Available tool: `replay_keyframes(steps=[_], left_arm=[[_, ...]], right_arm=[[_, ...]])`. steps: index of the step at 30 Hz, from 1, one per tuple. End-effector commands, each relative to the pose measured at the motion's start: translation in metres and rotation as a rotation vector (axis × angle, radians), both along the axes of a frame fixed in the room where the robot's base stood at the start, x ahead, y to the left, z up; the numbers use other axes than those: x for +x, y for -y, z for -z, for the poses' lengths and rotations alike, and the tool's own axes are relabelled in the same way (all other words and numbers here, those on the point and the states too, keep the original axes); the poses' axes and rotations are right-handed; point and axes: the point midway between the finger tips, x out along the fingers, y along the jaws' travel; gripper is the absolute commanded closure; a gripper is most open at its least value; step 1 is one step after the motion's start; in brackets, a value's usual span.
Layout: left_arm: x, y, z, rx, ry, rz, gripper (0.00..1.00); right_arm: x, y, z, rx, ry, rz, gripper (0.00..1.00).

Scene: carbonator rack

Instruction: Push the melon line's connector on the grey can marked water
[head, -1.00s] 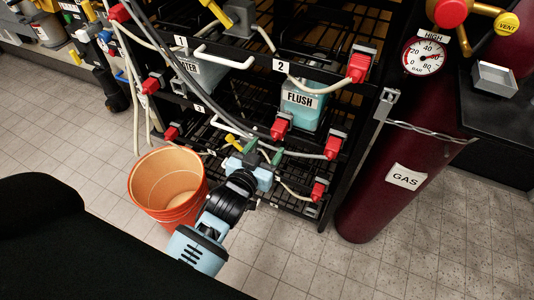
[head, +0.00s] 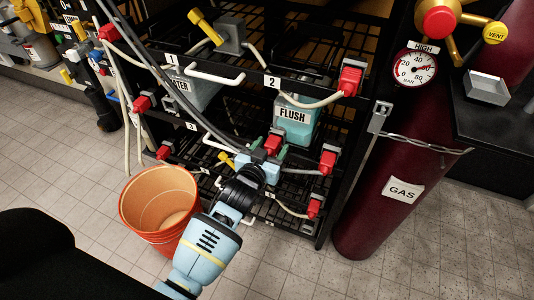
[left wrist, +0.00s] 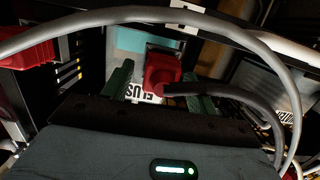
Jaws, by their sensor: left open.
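My left gripper (head: 267,154) is open on the lower right of the rack. Its green fingers stand on either side of a red connector (head: 272,145), which hangs on a dark grey hose. The left wrist view also shows this red connector (left wrist: 163,68) between the spread fingers; I cannot tell whether they touch it. Whether it belongs to the melon line cannot be read. My right gripper is not in view.
A pale blue can marked FLUSH (head: 293,120) stands behind the gripper. Other red connectors, such as one at the upper right (head: 351,78), sit on the rack. An orange bucket (head: 160,236) is on the floor left of my arm. A dark red gas cylinder (head: 375,215) stands at the right.

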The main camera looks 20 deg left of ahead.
Motion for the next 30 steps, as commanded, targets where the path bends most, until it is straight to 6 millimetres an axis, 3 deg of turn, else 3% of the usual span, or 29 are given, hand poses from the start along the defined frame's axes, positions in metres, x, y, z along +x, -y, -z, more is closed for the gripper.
replay_keyframes(steps=[8, 19, 30], left_arm=[[0.0011, 0.0001, 0.0003, 0.0, 0.0, 0.0, 0.42], [0.0009, 0.0001, 0.0002, 0.0, 0.0, 0.0, 0.9], [-0.0002, 0.0002, 0.0001, 0.0, 0.0, 0.0, 0.9]], right_arm=[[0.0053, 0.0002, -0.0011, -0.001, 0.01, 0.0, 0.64], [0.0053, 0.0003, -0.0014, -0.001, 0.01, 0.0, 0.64], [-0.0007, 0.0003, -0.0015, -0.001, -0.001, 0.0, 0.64]])
